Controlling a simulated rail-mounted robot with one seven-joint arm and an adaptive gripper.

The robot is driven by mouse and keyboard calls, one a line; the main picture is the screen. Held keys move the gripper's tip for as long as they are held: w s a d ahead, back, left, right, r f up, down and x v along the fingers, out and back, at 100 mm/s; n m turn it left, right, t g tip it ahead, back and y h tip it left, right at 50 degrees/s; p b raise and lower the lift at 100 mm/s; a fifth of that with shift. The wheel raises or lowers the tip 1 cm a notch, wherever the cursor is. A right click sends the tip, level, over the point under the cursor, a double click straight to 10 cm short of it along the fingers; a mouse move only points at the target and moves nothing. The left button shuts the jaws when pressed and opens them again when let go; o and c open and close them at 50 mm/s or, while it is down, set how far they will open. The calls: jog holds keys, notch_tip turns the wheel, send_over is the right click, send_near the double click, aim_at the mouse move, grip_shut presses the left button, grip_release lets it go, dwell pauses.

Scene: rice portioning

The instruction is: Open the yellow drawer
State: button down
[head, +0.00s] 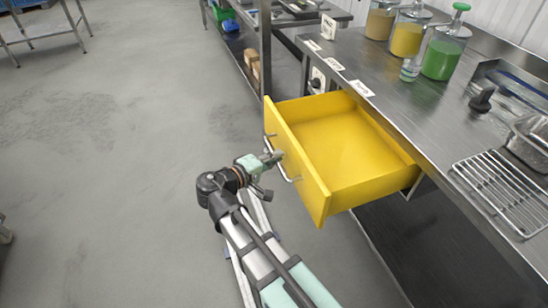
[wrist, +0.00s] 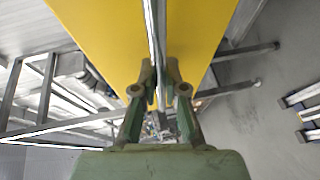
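The yellow drawer (head: 345,150) is pulled well out from under the steel counter, and its empty inside shows. Its metal bar handle (head: 287,172) is on the front panel, facing left. My gripper (head: 274,157) is at the handle, near the middle of the bar. In the wrist view the handle (wrist: 154,28) runs between the two close-set fingertips of my gripper (wrist: 158,80), which look closed around it. The yellow front panel (wrist: 105,35) fills the upper part of that view.
The steel counter (head: 440,110) holds jars with green (head: 443,58) and yellow (head: 407,38) contents, and a wire rack (head: 505,190). A lower shelf (head: 410,245) lies below the drawer. The grey floor (head: 130,150) left of the drawer is clear.

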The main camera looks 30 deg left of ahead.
jog(key=c, duration=1.2)
grip_release()
jog(key=v, duration=1.2)
